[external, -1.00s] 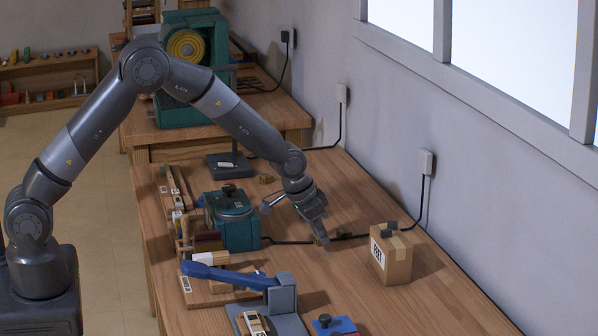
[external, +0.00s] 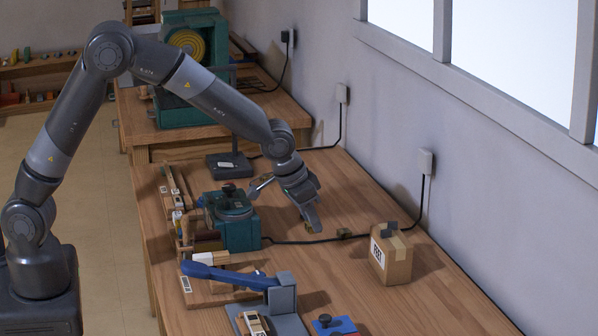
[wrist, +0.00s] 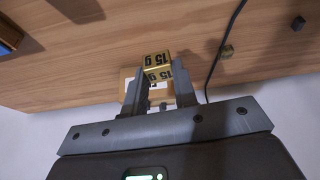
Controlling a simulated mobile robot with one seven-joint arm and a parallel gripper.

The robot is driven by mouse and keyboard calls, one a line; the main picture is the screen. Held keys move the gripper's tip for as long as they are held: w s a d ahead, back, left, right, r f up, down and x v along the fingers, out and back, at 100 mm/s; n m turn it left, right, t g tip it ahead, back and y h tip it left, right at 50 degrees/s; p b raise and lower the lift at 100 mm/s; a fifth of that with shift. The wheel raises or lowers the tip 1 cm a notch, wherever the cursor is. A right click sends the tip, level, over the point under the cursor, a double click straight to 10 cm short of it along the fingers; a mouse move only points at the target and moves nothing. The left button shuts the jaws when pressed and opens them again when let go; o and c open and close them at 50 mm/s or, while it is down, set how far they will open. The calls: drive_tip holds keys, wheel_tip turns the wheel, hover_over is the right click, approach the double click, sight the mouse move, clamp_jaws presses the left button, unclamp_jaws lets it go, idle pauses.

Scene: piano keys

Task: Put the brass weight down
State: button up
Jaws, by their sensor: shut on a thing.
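My gripper (external: 313,227) is over the middle of the wooden bench, to the left of the cardboard box. In the wrist view my gripper (wrist: 160,84) has its fingers closed on a brass weight (wrist: 157,60), a small gold block marked "15 g". The weight sits between the fingertips, with the wood of the bench behind it. In the external view the held weight is too small and covered to make out clearly. I cannot tell its exact height above the bench.
The cardboard box (external: 391,258) stands to the right. A green device (external: 234,222) is to the left and a blue-handled tool (external: 230,275) nearer the front. A black cable crosses the bench past a small block (external: 344,233). Bare wood lies around my gripper.

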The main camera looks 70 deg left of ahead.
drive_tip(key=w+a+n+y, duration=0.1)
drive_tip(key=w+a+n, duration=0.1)
drive_tip(key=a, duration=0.6)
drive_tip(key=w+a+n, duration=0.2)
drive_tip(key=a, duration=0.6)
drive_tip(key=n+g+y, duration=0.1)
drive_tip(key=n+y, duration=0.1)
drive_tip(key=n, duration=0.2)
hover_over(276, 194)
drive_tip(key=s+d, duration=0.1)
drive_tip(key=d, duration=0.1)
wheel_tip(276, 194, down, 7)
drive_tip(key=shift+a+r, duration=0.15)
drive_tip(key=shift+a, duration=0.15)
drive_tip(key=shift+f, duration=2.05)
drive_tip(key=shift+f, duration=0.15)
drive_tip(key=o, duration=0.9)
drive_tip(key=shift+o, duration=0.2)
drive_tip(key=v, duration=1.2)
drive_tip(key=shift+r, duration=0.2)
